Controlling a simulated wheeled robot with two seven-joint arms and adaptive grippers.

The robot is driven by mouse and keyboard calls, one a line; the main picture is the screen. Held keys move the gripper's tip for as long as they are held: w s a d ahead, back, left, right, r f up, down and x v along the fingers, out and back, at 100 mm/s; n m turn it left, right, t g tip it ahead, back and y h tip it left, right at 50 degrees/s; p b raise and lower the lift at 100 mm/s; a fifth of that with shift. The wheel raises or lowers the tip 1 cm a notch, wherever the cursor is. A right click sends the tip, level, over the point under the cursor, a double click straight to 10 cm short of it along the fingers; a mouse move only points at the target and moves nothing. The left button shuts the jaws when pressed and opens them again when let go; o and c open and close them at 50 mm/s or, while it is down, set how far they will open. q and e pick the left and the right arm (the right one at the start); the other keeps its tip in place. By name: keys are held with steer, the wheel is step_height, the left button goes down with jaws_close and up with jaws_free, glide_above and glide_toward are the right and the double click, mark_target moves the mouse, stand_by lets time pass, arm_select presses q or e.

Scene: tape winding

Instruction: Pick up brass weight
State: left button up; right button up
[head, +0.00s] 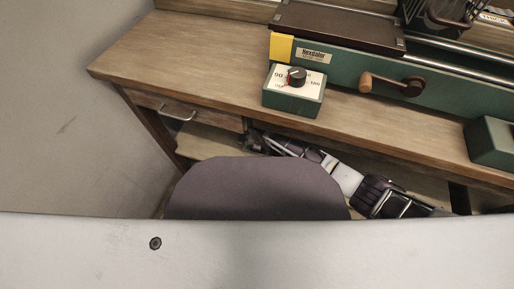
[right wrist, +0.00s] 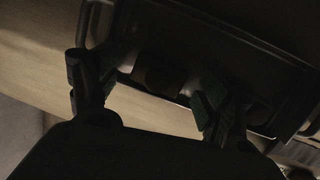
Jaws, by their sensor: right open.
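My right gripper (head: 256,142) reaches in under the workbench top, near the drawer, in the head view. In the dark right wrist view its two fingers (right wrist: 142,86) are spread apart with a gap between them, so it is open. A dark brownish, rounded thing (right wrist: 162,74) shows beyond the gap, in or against a dark tray-like frame (right wrist: 215,52). It may be the brass weight, but the shade hides its colour and shape. No brass weight is clearly visible in the head view. My left gripper is not in view.
The wooden workbench (head: 190,55) carries a green machine (head: 345,72) with a crank handle (head: 390,84). A green control box (head: 293,98) with a dial stands near the front edge. A drawer (head: 185,108) with a metal handle is at the left. Floor at far left is clear.

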steer(key=c, duration=1.4)
steer(key=shift+c, duration=0.2)
